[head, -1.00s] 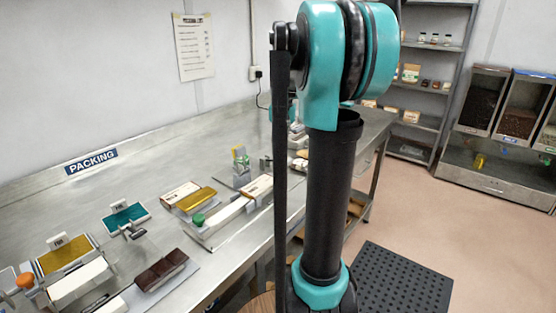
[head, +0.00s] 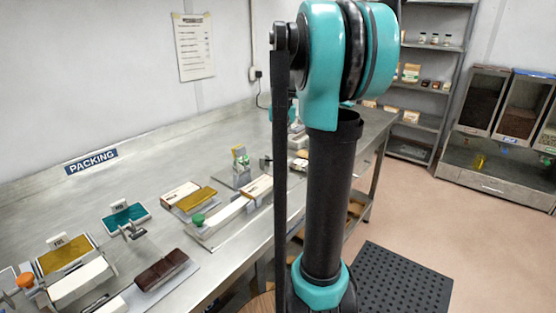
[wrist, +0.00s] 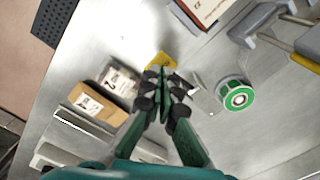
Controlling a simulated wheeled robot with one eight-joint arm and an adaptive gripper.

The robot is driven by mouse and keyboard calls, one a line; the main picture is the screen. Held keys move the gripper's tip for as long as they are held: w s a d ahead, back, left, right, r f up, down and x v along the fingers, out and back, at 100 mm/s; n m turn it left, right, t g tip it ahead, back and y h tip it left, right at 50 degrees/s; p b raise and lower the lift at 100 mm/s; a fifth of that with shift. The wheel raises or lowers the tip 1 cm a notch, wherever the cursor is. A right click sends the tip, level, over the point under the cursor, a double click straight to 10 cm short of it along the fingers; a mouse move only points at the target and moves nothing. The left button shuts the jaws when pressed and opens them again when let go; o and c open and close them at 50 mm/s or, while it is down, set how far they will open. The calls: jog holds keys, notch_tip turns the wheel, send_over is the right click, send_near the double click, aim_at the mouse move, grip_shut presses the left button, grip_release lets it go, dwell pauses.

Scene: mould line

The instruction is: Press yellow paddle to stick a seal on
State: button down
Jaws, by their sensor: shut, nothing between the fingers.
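In the wrist view my gripper (wrist: 162,78) is shut and empty, with its dark fingertips pointing at the yellow paddle (wrist: 160,61). The tips overlap the paddle's near edge in the picture; I cannot tell whether they touch it. A grey metal piece (wrist: 200,95) lies right of the fingers, and a roll with a green ring (wrist: 236,98) is further right. My gripper is not clearly visible there.
In the wrist view a brown box (wrist: 97,103) and a white labelled pack (wrist: 119,79) sit close left of my fingers. Yellow-handled grey tools (wrist: 306,62) are at upper right.

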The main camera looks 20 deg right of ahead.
aim_at(282, 159)
jog(key=shift+f, duration=0.1)
jog(key=shift+f, duration=2.95)
jog(key=shift+r, duration=5)
